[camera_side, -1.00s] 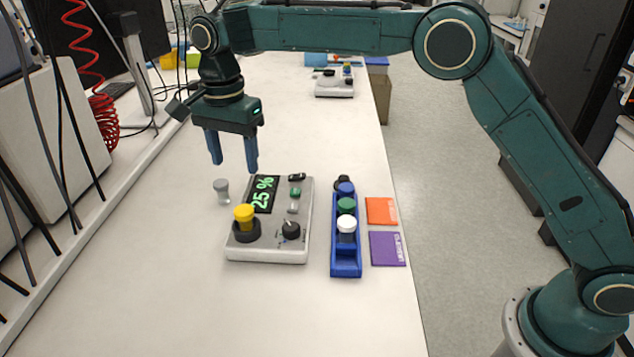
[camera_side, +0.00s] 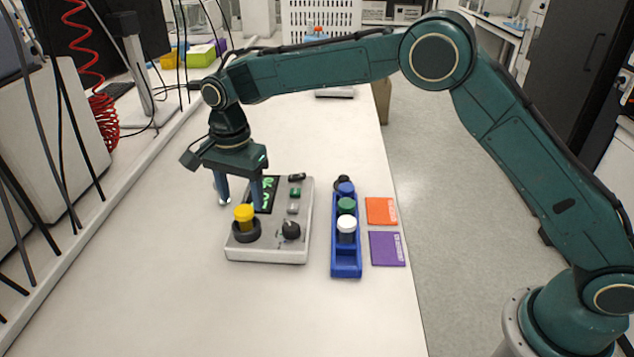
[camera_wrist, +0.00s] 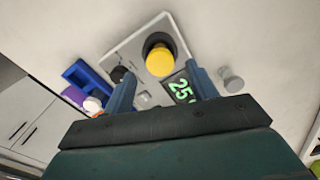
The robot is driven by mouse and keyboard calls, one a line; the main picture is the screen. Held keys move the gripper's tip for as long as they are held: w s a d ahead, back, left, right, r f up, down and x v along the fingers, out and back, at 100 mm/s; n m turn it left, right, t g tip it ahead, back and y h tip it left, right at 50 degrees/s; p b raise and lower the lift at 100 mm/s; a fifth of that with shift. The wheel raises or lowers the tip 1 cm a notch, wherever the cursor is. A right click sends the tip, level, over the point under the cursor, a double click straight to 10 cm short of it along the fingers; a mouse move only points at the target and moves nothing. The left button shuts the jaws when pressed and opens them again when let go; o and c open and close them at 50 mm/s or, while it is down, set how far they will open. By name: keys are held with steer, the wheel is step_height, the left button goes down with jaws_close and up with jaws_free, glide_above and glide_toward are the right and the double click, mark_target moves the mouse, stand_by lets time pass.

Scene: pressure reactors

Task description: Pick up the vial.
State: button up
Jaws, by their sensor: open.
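A yellow-capped vial (camera_side: 244,213) stands upright in the black round well of the grey reactor (camera_side: 268,254). In the wrist view its yellow cap (camera_wrist: 160,62) shows just past my fingertips, roughly midway between them. My gripper (camera_side: 240,205) is open and empty, pointing down, slightly tilted, over the display side of the reactor. In the side view its fingers appear behind the yellow cap, one on each side; I see no contact. In the wrist view my gripper (camera_wrist: 161,84) has its fingers wide apart. The vial's lower body is hidden in the well.
A blue rack (camera_side: 346,262) right of the reactor holds vials with blue, green and white caps. Orange (camera_side: 381,211) and purple (camera_side: 387,249) squares lie beside it. A small grey object (camera_wrist: 231,79) stands by the reactor, partly behind my finger in the side view. The front table is clear.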

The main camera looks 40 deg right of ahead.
mark_target(243, 210)
steer(key=shift+f, duration=2.5)
steer(key=c, duration=1.1)
steer(key=shift+c, duration=0.2)
steer(key=shift+r, duration=0.15)
step_height(243, 210, up, 20)
